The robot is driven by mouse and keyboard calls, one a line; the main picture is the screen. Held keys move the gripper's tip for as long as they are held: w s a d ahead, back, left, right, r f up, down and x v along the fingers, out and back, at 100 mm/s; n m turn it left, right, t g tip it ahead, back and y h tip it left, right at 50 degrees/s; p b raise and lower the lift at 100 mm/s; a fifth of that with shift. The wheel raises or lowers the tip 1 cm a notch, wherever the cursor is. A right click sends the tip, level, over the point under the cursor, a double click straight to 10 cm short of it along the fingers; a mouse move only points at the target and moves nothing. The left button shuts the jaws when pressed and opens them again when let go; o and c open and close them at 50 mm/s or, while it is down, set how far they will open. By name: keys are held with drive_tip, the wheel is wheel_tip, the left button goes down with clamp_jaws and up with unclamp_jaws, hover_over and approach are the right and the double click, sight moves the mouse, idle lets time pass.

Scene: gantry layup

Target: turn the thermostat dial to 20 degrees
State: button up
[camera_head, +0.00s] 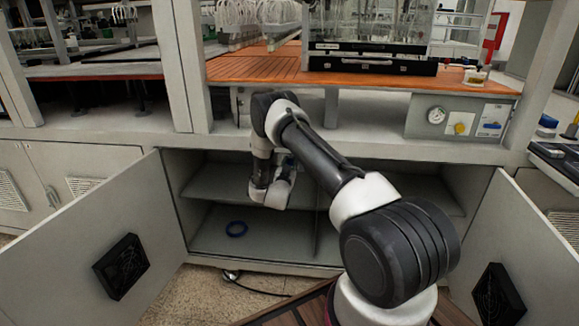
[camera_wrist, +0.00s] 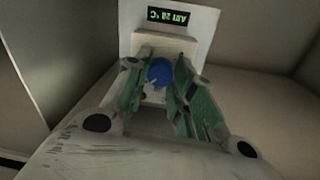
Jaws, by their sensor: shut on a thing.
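The blue thermostat dial (camera_wrist: 160,72) sits on a pale block (camera_wrist: 165,42) on a white plate in the wrist view. A small dark display (camera_wrist: 168,15) with green characters is above it, upside down in this view. It ends in °C; the number looks like 20 or 28, too small to be sure. My gripper (camera_wrist: 162,84) has its green fingers on either side of the dial, shut on it. In the head view my arm reaches into the open cabinet, and the dial and fingertips cannot be made out there.
The cabinet has open doors at left (camera_head: 105,235) and right (camera_head: 510,250), each with a black vent. A panel with a gauge (camera_head: 436,115) is at the right above.

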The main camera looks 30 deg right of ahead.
drive_tip(key=shift+a+f+n+t, duration=0.1)
drive_tip(key=shift+n+t, duration=0.15)
drive_tip(key=shift+n, duration=4.2)
drive_tip(key=shift+n+t, duration=0.25)
drive_tip(key=shift+n, duration=4.2)
drive_tip(key=o, duration=1)
drive_tip(key=shift+o, duration=0.2)
drive_tip(key=v, duration=1.2)
